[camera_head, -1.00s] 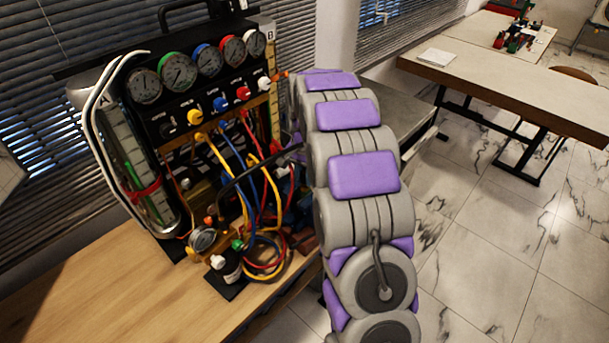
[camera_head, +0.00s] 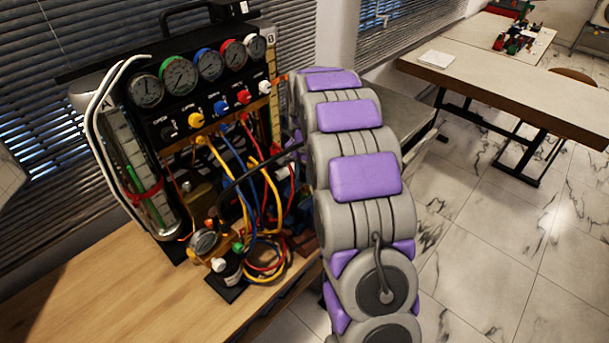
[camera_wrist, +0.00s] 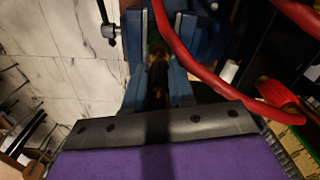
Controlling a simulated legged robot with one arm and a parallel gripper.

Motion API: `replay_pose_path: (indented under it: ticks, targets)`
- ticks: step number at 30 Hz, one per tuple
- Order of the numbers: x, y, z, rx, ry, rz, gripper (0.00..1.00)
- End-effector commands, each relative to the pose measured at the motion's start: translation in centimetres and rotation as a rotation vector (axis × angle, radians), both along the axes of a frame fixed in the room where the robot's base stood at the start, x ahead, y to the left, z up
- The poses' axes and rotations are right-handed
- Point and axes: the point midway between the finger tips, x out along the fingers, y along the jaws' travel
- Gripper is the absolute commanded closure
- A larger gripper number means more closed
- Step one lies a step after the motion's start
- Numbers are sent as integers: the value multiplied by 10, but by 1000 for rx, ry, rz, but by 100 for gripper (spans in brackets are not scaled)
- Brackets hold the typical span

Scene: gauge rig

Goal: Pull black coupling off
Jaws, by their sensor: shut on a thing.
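The gauge rig (camera_head: 190,130) stands on the wooden bench with a row of gauges, coloured knobs and hoses. A black hose (camera_head: 255,167) bends from the rig's lower front towards the far side of my arm. In the wrist view my gripper (camera_wrist: 158,80) is shut on a dark piece between two blue blocks. The piece is in shadow; I take it to be the black coupling, but its outline is unclear. In the head view my arm hides the gripper and what it holds.
A thick red hose (camera_wrist: 195,55) passes close beside the gripper. Yellow, blue and red hoses (camera_head: 265,230) hang and coil at the rig's front. The bench's left front (camera_head: 110,290) is clear. A long table (camera_head: 500,65) stands at the back right.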

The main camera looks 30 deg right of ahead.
Motion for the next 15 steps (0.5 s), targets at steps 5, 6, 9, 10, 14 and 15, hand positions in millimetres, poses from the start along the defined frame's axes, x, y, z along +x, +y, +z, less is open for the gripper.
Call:
replay_pose_path:
  ticks: [5,6,9,10,14,15]
  targets:
    - [0,0,9,0,-1,0,100]
    - [0,0,11,0,-1,0,100]
    - [0,0,15,-1,-1,0,100]
    - [0,0,17,-1,-1,0,100]
    - [0,0,22,0,0,0,100]
    - [0,0,24,0,0,0,100]
